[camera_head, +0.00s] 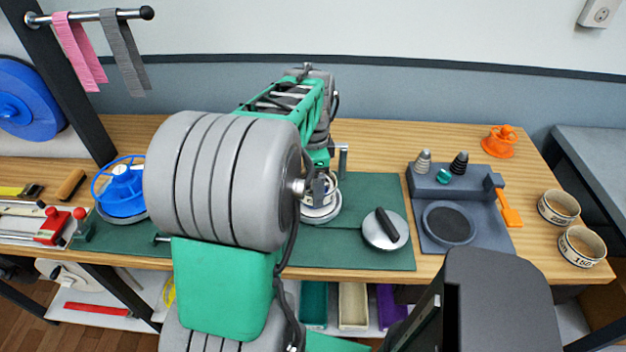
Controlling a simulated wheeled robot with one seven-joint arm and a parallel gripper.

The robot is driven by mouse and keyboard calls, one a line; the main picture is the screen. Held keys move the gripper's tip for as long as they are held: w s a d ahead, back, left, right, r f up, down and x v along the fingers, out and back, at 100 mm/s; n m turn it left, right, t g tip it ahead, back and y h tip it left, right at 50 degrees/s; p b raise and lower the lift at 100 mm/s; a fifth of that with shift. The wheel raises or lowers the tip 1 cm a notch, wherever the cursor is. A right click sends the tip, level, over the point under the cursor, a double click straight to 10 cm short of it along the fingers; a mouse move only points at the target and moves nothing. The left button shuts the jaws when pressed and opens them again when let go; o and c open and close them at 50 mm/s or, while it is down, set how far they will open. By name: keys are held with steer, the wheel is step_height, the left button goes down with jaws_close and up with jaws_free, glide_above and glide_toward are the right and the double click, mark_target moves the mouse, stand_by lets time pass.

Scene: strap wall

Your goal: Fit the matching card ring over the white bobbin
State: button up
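A white round part, which looks like the white bobbin (322,212), sits on the green mat, mostly hidden behind my arm. Two card rings with dark printed markings stand at the right end of the table: one at the back (559,207) and one in front (582,246). The front one seems to read 150; the back one's print is too small to read. My gripper (320,187) is partly hidden by my arm and appears over or at the white part. I cannot tell its fingers' state or whether it touches anything.
A blue spool (122,190) stands left of my arm. A lid with a black handle (385,229) lies on the green mat (350,250). A grey tray (460,190) with cones and an orange piece (500,142) are to the right. A rail with straps (100,15) hangs upper left.

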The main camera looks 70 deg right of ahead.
steer(key=o, duration=1.6)
steer(key=shift+c, duration=0.2)
steer(key=shift+r, duration=0.1)
step_height(320, 180, up, 8)
steer(key=shift+f, duration=0.15)
